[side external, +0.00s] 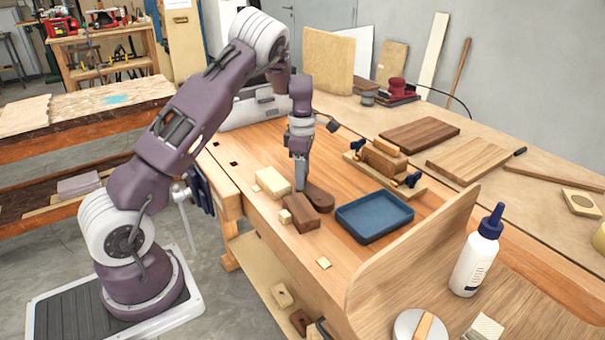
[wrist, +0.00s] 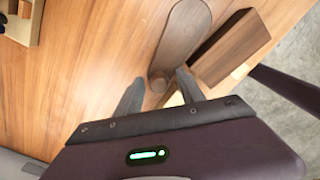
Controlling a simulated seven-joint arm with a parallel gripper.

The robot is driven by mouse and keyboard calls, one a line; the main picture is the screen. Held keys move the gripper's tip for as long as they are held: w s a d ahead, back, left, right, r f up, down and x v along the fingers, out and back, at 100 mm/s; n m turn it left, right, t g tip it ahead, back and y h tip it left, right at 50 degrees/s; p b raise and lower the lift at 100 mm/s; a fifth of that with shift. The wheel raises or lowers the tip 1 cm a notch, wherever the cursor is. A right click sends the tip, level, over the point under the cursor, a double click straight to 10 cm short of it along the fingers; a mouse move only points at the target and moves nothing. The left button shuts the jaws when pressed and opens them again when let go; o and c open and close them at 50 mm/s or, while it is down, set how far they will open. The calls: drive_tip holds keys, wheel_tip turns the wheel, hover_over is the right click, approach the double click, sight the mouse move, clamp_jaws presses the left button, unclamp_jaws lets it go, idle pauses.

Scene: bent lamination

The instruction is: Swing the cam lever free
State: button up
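The cam lever (side external: 321,199) is a dark brown, rounded wooden piece on the bench beside a brown block (side external: 302,216). In the wrist view the lever (wrist: 184,35) runs from a wide rounded end at the top to a smaller rounded end. My gripper (side external: 300,187) is low over the bench at the lever's smaller end. In the wrist view my gripper's two fingers (wrist: 157,88) are apart, one on each side of that end. I cannot tell whether either finger touches it. The brown block (wrist: 230,48) lies just right of the lever there.
A blue tray (side external: 373,217) lies right of the lever. A wooden fixture with blue knobs (side external: 385,165) stands behind it. Pale blocks (side external: 272,182) lie left of my gripper. A curved wooden panel (side external: 415,250) and a glue bottle (side external: 478,252) stand at the front right.

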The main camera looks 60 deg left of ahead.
drive_tip(key=shift+r, duration=0.1)
wheel_tip(320, 180, up, 7)
drive_tip(key=shift+f, duration=0.1)
